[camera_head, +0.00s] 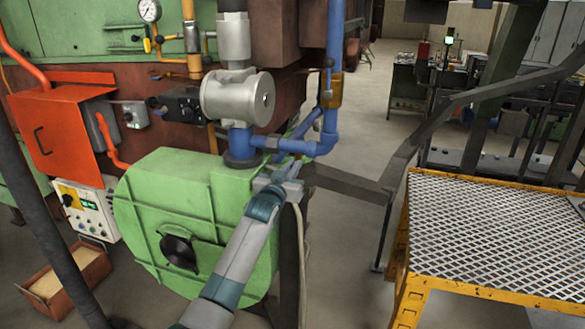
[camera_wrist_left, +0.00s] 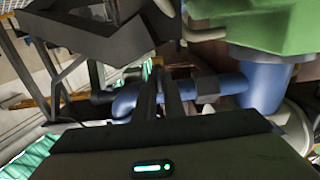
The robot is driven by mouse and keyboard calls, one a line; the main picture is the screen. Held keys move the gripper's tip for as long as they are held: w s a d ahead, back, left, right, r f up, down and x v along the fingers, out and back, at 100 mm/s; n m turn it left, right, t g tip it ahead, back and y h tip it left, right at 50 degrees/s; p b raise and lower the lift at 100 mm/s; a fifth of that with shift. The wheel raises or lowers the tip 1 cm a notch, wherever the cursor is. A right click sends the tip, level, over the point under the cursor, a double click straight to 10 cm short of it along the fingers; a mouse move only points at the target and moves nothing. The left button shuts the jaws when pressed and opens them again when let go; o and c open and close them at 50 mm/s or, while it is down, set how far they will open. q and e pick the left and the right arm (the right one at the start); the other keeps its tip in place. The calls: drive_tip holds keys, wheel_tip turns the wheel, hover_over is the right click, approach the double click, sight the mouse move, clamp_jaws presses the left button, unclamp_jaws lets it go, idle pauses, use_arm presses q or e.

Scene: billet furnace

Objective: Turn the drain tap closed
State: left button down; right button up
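A blue pipe (camera_head: 310,147) with a side branch runs beside the green round housing (camera_head: 195,215). In the left wrist view, the blue pipe (camera_wrist_left: 228,86) carries a dark grey fitting (camera_wrist_left: 207,88), which may belong to the drain tap. I cannot make out the tap's handle for certain. My left gripper (camera_head: 287,164) is at the lower blue pipe, right of the housing. Its two dark fingers (camera_wrist_left: 163,80) point at the pipe with a narrow gap between them. I cannot tell whether they touch or hold anything. My right gripper is not in view.
A yellow-framed mesh platform (camera_head: 490,230) stands at the right. A dark metal rail (camera_head: 350,184) passes just right of the pipe. A silver valve body (camera_head: 237,98) sits above the housing. An orange box (camera_head: 62,135) is at the left. Open floor shows between housing and platform.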

use_arm(q)
drive_tip(key=shift+m, duration=0.5)
drive_tip(key=m, duration=0.3)
drive_tip(key=shift+s+d+f+m+b, duration=0.1)
drive_tip(key=shift+d+m+b, duration=0.1)
drive_tip(key=shift+m+b, duration=0.15)
drive_tip(key=m, duration=0.9)
drive_tip(key=f+m, duration=0.1)
drive_tip(key=m, duration=0.3)
drive_tip(key=shift+s+d, duration=0.1)
drive_tip(key=shift+d, duration=0.25)
drive_tip(key=shift+f+m, duration=0.1)
drive_tip(key=shift+m, duration=0.15)
drive_tip(key=c, duration=1.9)
unclamp_jaws()
drive_tip(key=shift+o, duration=0.3)
